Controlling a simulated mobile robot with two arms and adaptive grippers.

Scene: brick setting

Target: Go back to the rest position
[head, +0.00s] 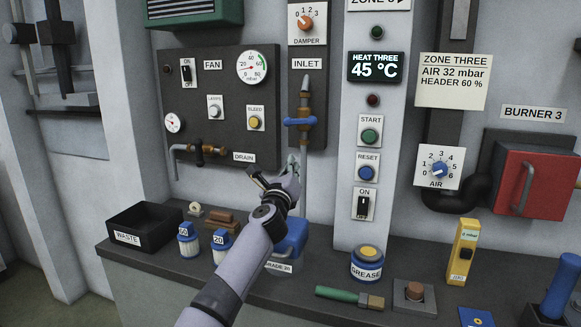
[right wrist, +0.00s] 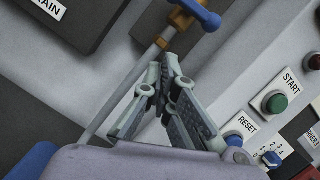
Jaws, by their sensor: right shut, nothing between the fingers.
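My right gripper (head: 288,172) is raised above the bench, in front of the wall just below the blue-handled inlet valve (head: 300,122). In the right wrist view its fingers (right wrist: 164,70) are shut with nothing between them, and the inlet pipe and valve handle (right wrist: 200,14) lie beyond the tips. The green START button (right wrist: 276,103) and blue RESET button (right wrist: 234,140) are to the right there. My left gripper is not in the head view.
The bench holds a black waste bin (head: 145,228), blue-capped bottles (head: 188,240), a blue container (head: 291,240) partly behind my arm, a grease tin (head: 367,263), a green-handled brush (head: 348,298) and a yellow meter (head: 463,252). A red burner box (head: 537,182) juts out at right.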

